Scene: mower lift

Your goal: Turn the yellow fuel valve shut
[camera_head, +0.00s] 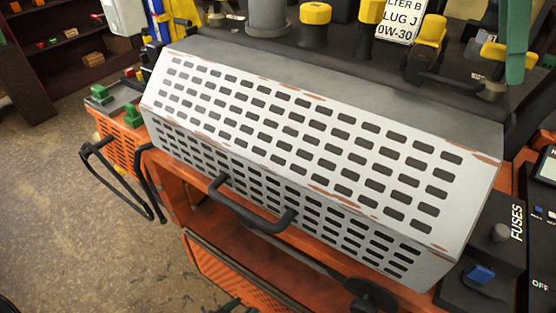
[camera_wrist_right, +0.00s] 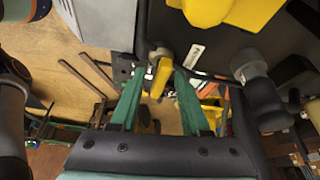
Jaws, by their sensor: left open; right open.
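The yellow fuel valve lever (camera_head: 500,52) is at the far right top in the head view, above a round grey fitting. In the right wrist view the yellow lever (camera_wrist_right: 163,76) hangs from a grey round pivot. My right gripper (camera_wrist_right: 159,74) is open, with its two green fingers on either side of the lever; I cannot tell whether either touches it. One green finger (camera_head: 516,40) shows in the head view, close to the lever and partly in front of it. My left gripper cannot be made out in these views.
A white perforated guard (camera_head: 320,130) with a black handle (camera_head: 250,212) fills the middle. Yellow caps (camera_head: 315,13) and another yellow-topped part (camera_head: 430,32) stand behind it. A fuse box (camera_head: 495,235) is at right. Bare floor (camera_head: 60,220) lies to the left.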

